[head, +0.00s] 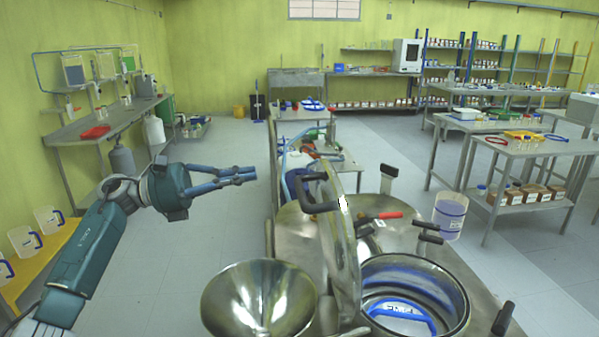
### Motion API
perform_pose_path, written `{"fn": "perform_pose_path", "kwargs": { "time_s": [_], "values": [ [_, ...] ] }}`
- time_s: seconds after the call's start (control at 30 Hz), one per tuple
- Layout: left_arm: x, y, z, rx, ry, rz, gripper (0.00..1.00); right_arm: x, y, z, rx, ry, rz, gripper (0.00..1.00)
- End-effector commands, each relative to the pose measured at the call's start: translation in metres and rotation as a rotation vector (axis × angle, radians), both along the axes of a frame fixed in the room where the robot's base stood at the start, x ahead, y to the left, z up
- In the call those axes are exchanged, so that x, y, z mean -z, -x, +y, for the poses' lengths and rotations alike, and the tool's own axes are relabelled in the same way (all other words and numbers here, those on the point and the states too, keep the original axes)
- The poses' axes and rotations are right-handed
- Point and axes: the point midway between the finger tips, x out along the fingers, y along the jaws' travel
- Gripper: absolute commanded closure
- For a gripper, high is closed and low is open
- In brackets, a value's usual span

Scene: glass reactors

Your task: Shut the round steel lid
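The round steel lid (341,238) stands open, nearly upright and seen almost edge-on, at the left side of the round vessel opening (452,297). A black bar handle (318,207) sticks out from the lid's left face. The opening is uncovered, and something blue (400,312) shows inside it. My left gripper (250,175) is in the air left of the lid, apart from it, with its fingers pointing right. Nothing shows between the fingers; the angle hides whether they are apart at the tips. My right gripper is not in view.
A steel funnel (258,300) stands left of the opening, close by the lid. Black-handled clamps (430,232) and a red-handled lever (380,216) stick up around the vessel top. A table (300,116) stands behind. Open floor lies below my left arm.

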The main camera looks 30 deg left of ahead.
Motion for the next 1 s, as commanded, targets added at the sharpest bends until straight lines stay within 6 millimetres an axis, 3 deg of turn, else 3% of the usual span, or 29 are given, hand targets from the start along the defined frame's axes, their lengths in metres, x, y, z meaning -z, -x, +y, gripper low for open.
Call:
{"fn": "perform_pose_path", "kwargs": {
  "time_s": [0.6,1.0],
  "values": [
    [-0.02,-0.069,-0.091,0.0,0.012,0.002,1.0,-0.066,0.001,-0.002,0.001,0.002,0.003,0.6],
    [-0.016,-0.081,-0.106,-0.003,0.009,0.005,1.0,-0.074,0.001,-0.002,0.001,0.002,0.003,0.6]
  ]
}}
